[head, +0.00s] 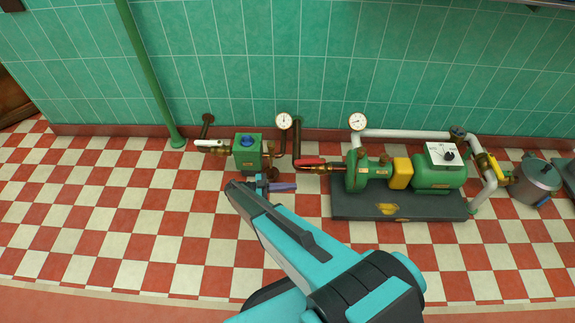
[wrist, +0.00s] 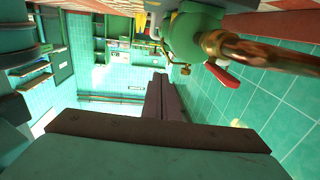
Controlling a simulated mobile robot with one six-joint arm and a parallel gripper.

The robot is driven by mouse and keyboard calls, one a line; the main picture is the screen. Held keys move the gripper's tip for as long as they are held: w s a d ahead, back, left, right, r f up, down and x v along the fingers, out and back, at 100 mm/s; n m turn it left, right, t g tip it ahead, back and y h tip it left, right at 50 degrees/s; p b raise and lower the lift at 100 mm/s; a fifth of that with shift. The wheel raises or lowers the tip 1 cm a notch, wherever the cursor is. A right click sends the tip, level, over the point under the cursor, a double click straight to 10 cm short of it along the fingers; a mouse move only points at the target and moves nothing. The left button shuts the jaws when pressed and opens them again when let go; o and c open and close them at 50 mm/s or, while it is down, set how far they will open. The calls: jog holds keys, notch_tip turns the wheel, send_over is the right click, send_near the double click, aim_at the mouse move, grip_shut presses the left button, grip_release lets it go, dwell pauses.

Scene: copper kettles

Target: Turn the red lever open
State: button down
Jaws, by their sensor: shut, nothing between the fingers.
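The red lever (head: 308,162) sits on the copper pipe (head: 325,168) just left of the green pump (head: 369,172). In the head view it lies roughly along the pipe. The lever also shows in the wrist view (wrist: 223,75), beside the thick copper pipe, right of my fingers. My gripper (head: 293,186) is shut and empty, with its purple fingers a little below and left of the lever in the head view. The fingers show in the wrist view too (wrist: 163,90), pressed together. I see no contact with the lever.
The pump stands on a dark base plate (head: 400,207) at right. A green box (head: 247,153) with a blue knob and a white lever (head: 204,143) are at left. Two gauges stand near the tiled wall. A metal pot (head: 538,180) is far right. The checkered floor at left is clear.

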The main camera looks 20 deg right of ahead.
jog(key=d+r+n+t+h, duration=0.1)
jog(key=d+r+n+t, duration=0.3)
jog(key=d+t, duration=0.25)
jog(key=w+a+r+n+t+y, duration=0.2)
jog(key=w+a+n+t+y, duration=0.2)
jog(key=w+n+t, duration=0.45)
jog(key=s+a+f+n+t+y, duration=0.1)
jog(key=s+a+f+n+y, duration=0.2)
jog(key=a+y, duration=0.5)
jog(key=s+a+f+n+t+y, duration=0.1)
jog(key=s+a+f+n+y, duration=0.3)
jog(key=a, duration=0.5)
jog(key=s+a+f+n+g+y, duration=0.15)
jog(key=s+g, duration=0.25)
jog(key=s, duration=0.4)
jog(key=s+a+f+n+g+y, duration=0.1)
jog(key=s+a+f+g+y, duration=0.2)
jog(key=s, duration=0.5)
jog(key=s+d+r+g+h, duration=0.1)
jog(key=s+g, duration=0.3)
jog(key=s, duration=0.5)
jog(key=s+d+r+g+h, duration=0.1)
jog(key=s+d+r+g, duration=0.1)
jog(key=s, duration=0.7)
jog(key=shift+s+r+g+h, duration=0.15)
jog(key=shift+r+g+h, duration=0.25)
jog(key=shift+g, duration=0.8)
